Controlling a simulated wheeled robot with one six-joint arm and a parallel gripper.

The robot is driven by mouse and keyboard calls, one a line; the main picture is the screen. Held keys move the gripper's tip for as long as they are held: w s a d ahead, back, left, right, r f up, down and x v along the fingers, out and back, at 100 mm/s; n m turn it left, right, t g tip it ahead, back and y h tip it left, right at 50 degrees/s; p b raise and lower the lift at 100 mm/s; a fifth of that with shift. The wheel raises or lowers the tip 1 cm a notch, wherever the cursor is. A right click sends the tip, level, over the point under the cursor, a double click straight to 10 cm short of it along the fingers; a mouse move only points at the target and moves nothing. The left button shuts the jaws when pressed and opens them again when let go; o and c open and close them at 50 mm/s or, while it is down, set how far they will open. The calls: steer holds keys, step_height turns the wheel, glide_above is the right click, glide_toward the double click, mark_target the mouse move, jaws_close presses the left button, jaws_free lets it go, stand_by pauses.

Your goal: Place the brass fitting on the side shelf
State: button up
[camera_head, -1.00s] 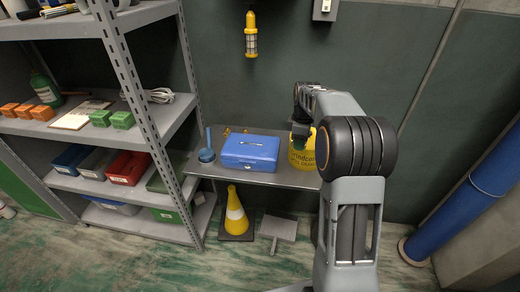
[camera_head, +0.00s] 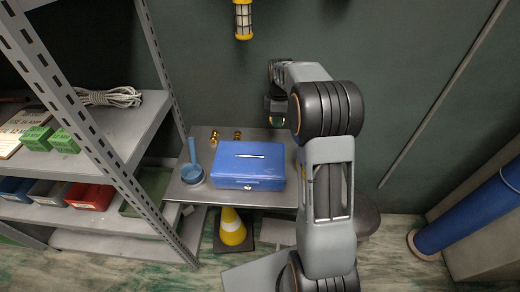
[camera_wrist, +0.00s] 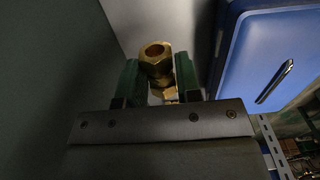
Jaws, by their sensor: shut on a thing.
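A brass fitting (camera_wrist: 156,65) with hexagonal nuts sits between the green fingertips of my gripper (camera_wrist: 158,85) in the wrist view, its open end facing away from the gripper. In the head view my gripper (camera_head: 277,120) hangs near the back right of the grey side shelf (camera_head: 203,150), right of and behind the blue box. The held fitting is barely visible there. I cannot tell its exact height above the surface. Two small brass fittings (camera_head: 214,137) (camera_head: 238,135) stand at the back of the shelf.
The blue box (camera_head: 248,165) fills the shelf's middle; it also shows in the wrist view (camera_wrist: 265,50). A blue ladle-like cup (camera_head: 192,174) stands at the left. A grey rack (camera_head: 120,130) borders the left side. A yellow cone (camera_head: 232,228) stands below. My arm covers the right end.

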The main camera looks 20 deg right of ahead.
mark_target(276, 137)
step_height(276, 137, down, 3)
steer(key=shift+w+f, duration=0.1)
steer(key=shift+f+b, duration=0.65)
steer(key=shift+f, duration=2.4)
steer(key=shift+f, duration=0.15)
steer(key=o, duration=1)
steer(key=shift+c, duration=0.2)
